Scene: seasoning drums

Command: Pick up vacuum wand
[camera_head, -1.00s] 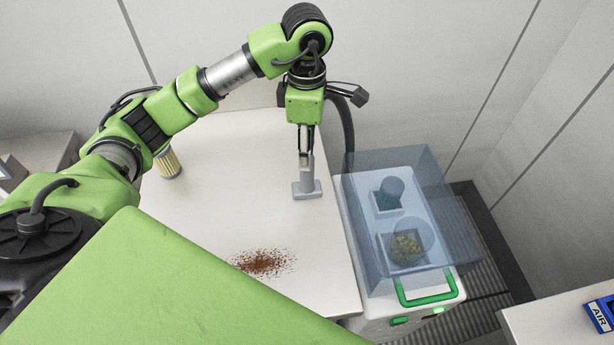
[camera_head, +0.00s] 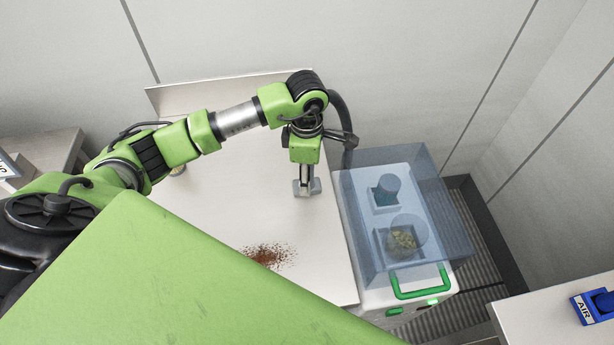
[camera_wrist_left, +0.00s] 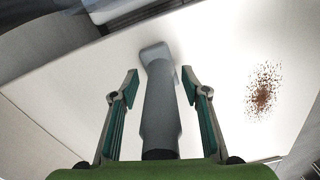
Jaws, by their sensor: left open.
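The grey vacuum wand (camera_head: 304,188) stands on the white table near its right side, with a flat nozzle at its foot. It also shows in the left wrist view (camera_wrist_left: 160,105), running up the middle of the picture. My left gripper (camera_head: 307,172) points down over the wand. In the left wrist view its fingers (camera_wrist_left: 158,82) are open, one on each side of the wand, with a gap showing on both sides. The upper part of the wand is hidden by my gripper in the head view. My right gripper is not in view.
Reddish-brown spilled seasoning (camera_head: 267,256) lies on the white table (camera_head: 225,215). A white unit with a translucent blue cover (camera_head: 425,205) and green handle stands right of the table. A dark hose (camera_head: 341,118) rises behind my gripper. A blue AIR box (camera_head: 595,306) sits lower right.

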